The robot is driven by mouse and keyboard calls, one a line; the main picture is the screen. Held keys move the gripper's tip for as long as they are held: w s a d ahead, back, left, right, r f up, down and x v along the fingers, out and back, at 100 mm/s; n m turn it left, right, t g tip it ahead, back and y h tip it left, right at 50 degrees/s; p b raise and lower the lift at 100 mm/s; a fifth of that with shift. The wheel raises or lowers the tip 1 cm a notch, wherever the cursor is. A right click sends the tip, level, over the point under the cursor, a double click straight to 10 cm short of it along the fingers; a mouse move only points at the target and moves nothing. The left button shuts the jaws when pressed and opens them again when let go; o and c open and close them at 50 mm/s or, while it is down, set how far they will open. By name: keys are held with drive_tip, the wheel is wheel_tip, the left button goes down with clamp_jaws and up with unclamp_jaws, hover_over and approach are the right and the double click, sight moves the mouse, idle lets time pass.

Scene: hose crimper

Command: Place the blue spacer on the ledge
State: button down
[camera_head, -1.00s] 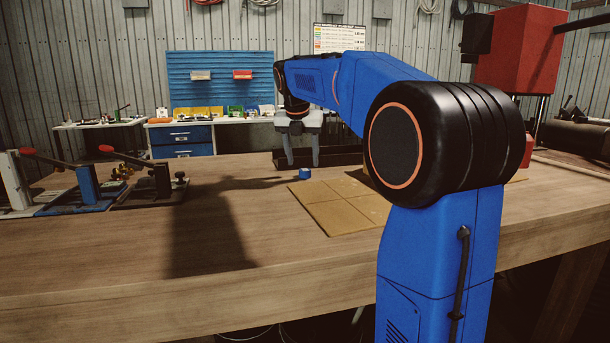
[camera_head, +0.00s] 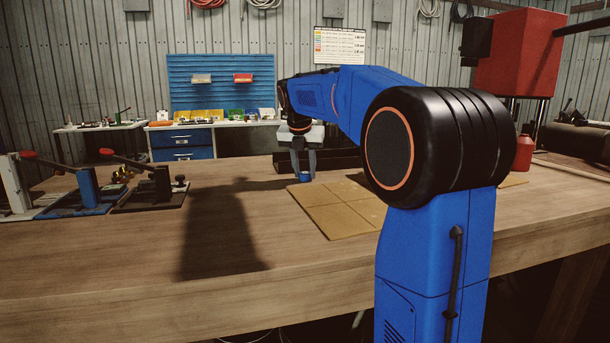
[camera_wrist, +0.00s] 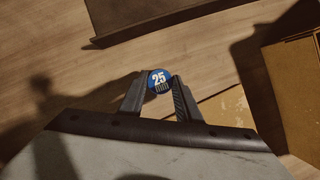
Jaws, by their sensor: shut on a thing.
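The blue spacer (camera_wrist: 159,81) is a small round piece marked "25 mm" in white. In the wrist view it sits between the tips of my gripper (camera_wrist: 158,86), which is shut on it. In the head view the spacer (camera_head: 305,175) shows as a small blue spot at the fingertips of my gripper (camera_head: 303,172), beside the far left corner of the tan board. I cannot tell whether the spacer still touches the bench. A dark, long tray-like piece (camera_head: 342,158) lies just behind the gripper; I cannot tell whether it is the ledge.
The tan board (camera_head: 335,208) lies right of the gripper on the wooden bench (camera_head: 130,250). Lever tools with red handles (camera_head: 125,158) stand at the left. A red bottle (camera_head: 523,152) stands at the right behind my arm. The bench's front left is clear.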

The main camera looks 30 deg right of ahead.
sight(305, 174)
wheel_tip(305, 174, up, 10)
idle(0.5)
drive_tip(key=shift+s, duration=0.1)
